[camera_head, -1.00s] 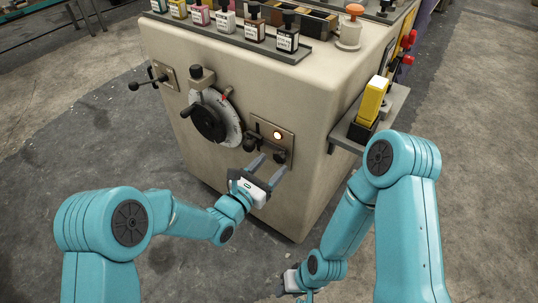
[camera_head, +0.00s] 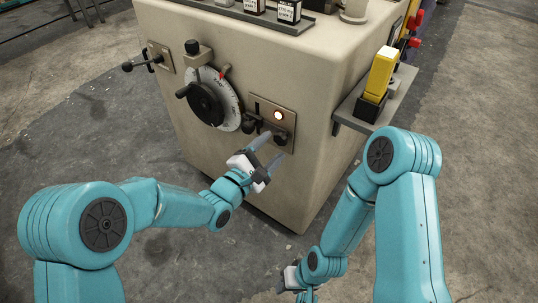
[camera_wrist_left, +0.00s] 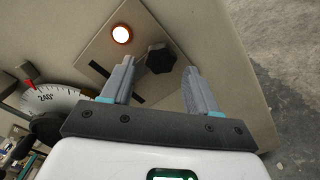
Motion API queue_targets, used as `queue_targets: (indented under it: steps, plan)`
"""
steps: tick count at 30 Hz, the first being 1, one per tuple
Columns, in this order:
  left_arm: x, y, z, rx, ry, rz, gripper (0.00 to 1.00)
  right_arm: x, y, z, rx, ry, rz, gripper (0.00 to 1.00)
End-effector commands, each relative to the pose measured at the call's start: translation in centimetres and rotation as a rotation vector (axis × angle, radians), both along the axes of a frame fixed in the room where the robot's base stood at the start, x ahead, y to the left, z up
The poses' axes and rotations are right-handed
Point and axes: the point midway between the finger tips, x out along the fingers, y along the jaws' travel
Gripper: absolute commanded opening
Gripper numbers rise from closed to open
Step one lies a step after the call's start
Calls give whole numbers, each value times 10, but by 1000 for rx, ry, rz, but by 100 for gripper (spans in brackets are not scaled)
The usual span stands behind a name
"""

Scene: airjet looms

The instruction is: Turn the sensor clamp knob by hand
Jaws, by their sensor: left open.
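The black sensor clamp knob (camera_head: 280,138) sits at the lower right of a small metal plate (camera_head: 288,104) on the beige machine's front. In the left wrist view the lobed knob (camera_wrist_left: 160,58) shows between my two grey fingers, below right of a lit round lamp (camera_wrist_left: 122,34). My left gripper (camera_head: 271,150) is open and empty, just below the knob in the head view, and its jaws (camera_wrist_left: 158,88) point at the plate. I cannot tell whether a finger touches the knob. My right gripper (camera_head: 288,282) is low at the bottom, partly hidden, its jaws unclear.
A graduated dial (camera_head: 213,102) with a dark hub and red pointer is left of the plate. A black lever (camera_head: 250,125) lies between them. A side shelf (camera_head: 395,98) holds a yellow block (camera_head: 382,72). The floor beside the machine is open.

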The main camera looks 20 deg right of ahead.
Motion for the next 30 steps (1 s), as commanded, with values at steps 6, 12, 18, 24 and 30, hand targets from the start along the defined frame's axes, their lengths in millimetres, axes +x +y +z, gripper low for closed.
queue_targets:
  steps: [6, 12, 18, 24, 30]
  plan:
    - [-2, 3, 1, -1, 4, 0, 60, 0, 0, 1, 0, 0, 0, 43]
    - [-16, 20, 0, -3, 6, 0, 60, 0, 0, 0, 0, -1, 0, 43]
    - [-28, 36, 1, -3, 4, 1, 60, 0, 0, 0, 0, 0, 0, 43]
    - [-31, 40, 1, -4, 4, -1, 60, 0, 0, 0, 0, 0, 0, 43]
    - [-31, 41, -1, 3, 4, 3, 60, 0, 0, 0, 0, 0, 0, 43]
